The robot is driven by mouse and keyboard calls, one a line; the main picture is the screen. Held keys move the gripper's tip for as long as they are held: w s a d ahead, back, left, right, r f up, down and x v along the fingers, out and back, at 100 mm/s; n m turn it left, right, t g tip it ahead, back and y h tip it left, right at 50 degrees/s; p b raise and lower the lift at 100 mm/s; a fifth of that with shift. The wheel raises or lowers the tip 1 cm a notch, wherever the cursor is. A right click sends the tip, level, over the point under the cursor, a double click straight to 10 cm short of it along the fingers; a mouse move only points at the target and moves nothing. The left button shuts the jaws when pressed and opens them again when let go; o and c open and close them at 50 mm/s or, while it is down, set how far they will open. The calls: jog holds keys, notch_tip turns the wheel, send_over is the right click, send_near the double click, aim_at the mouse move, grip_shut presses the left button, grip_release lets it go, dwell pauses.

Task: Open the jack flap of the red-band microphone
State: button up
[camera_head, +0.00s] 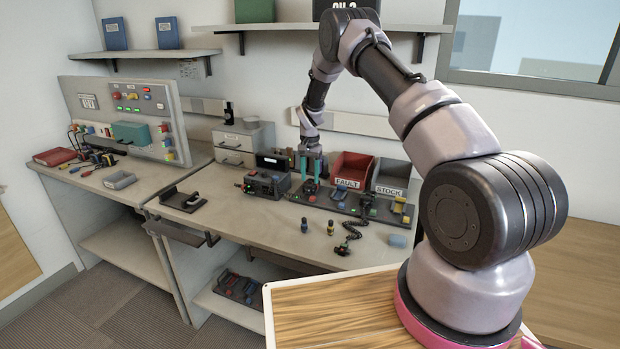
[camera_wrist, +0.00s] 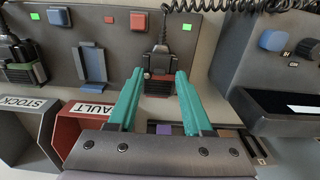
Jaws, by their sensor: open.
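The red-band microphone (camera_wrist: 158,62) is a dark handset with a red band, standing in the dark cradle strip (camera_wrist: 112,45) with a coiled cord above it in the wrist view. In the head view the same spot lies under my gripper (camera_head: 312,165) and is mostly hidden. My gripper, with two teal fingers, also shows in the wrist view (camera_wrist: 158,98). It is open and empty, its fingertips on either side of the microphone's lower end and apart from it. I cannot make out the jack flap or its state.
A green-band microphone (camera_wrist: 22,65) stands beyond an empty blue cradle (camera_wrist: 92,66). The red FAULT bin (camera_head: 350,168) and grey STOCK bin (camera_head: 391,175) stand close behind. A dark radio unit (camera_head: 268,183) is at the left.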

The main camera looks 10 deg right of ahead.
jog(key=shift+f, duration=0.4)
grip_shut()
